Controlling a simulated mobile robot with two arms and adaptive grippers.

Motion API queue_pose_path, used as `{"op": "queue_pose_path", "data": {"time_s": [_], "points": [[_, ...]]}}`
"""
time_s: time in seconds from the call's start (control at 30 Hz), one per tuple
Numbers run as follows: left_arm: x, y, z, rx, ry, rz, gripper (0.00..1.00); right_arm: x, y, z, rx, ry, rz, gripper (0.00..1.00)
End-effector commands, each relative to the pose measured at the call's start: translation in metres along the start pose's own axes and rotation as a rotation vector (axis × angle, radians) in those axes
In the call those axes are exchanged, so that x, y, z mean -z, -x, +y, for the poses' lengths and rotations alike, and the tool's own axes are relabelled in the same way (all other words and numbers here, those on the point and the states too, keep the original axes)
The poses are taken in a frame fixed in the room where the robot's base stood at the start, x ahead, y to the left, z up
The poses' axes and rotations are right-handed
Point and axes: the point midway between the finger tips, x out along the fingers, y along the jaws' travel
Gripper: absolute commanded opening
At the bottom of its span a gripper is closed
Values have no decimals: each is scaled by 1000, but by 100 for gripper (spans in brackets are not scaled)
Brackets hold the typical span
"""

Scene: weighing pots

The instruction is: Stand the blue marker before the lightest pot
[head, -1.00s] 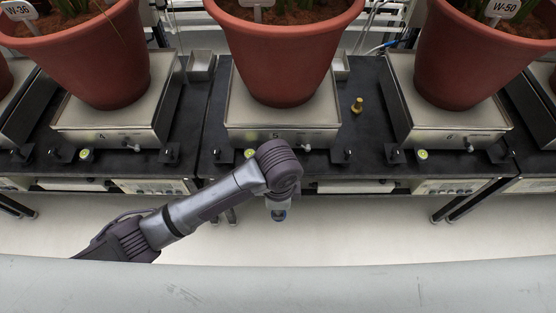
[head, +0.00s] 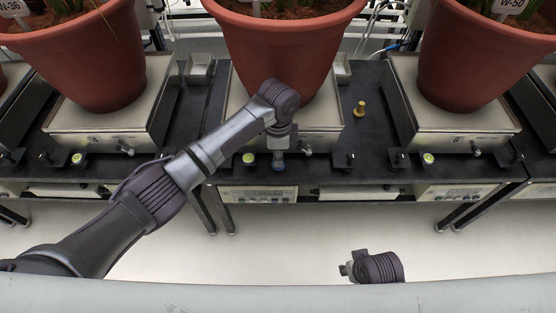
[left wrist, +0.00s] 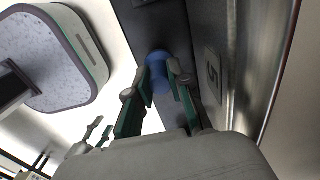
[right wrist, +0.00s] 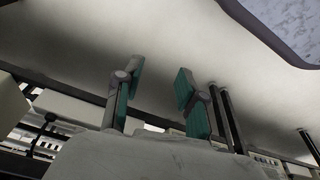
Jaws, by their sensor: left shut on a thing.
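My left gripper (head: 279,150) is in front of the middle scale, shut on the blue marker. The marker (head: 279,165) shows as a small blue end below the gripper, at the table's front strip. In the left wrist view the marker (left wrist: 158,72) is between the fingertips, beside a plate marked 5; I cannot tell whether it touches the table. The middle pot (head: 280,50) stands on its scale behind the gripper. The left pot (head: 85,60) bears tag W-36, the right pot (head: 475,60) tag W-50. My right gripper (right wrist: 159,74) is open and empty.
The black table (head: 350,145) holds the scales, with knobs along their front edges. A small brass-coloured piece (head: 360,108) stands between the middle and right scales. A small metal tray (head: 199,68) is behind, left of the middle scale. The floor in front is clear.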

Motion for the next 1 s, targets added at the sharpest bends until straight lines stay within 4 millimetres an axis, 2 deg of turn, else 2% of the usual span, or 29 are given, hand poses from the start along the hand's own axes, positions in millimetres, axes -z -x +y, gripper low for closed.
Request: {"op": "queue_pose_path", "data": {"time_s": [0.03,0.13,0.53,0.57,0.6,0.87,1.0], "points": [[0,-10,0,-1,1,-1,0,3,5,0,-1,-1,7,40],[0,-16,0,1,1,0,0,5,14,1,-2,-1,9,40],[0,-20,0,1,1,-1,0,6,18,1,-2,-2,8,40],[0,-20,0,1,1,-1,25,6,18,1,-2,-2,8,40],[0,-20,0,1,1,-1,30,6,18,1,-2,-2,8,40],[0,-20,0,2,1,-1,30,6,18,1,-2,-2,8,40],[0,-12,0,3,1,1,30,7,19,1,-2,-2,11,40]]}}
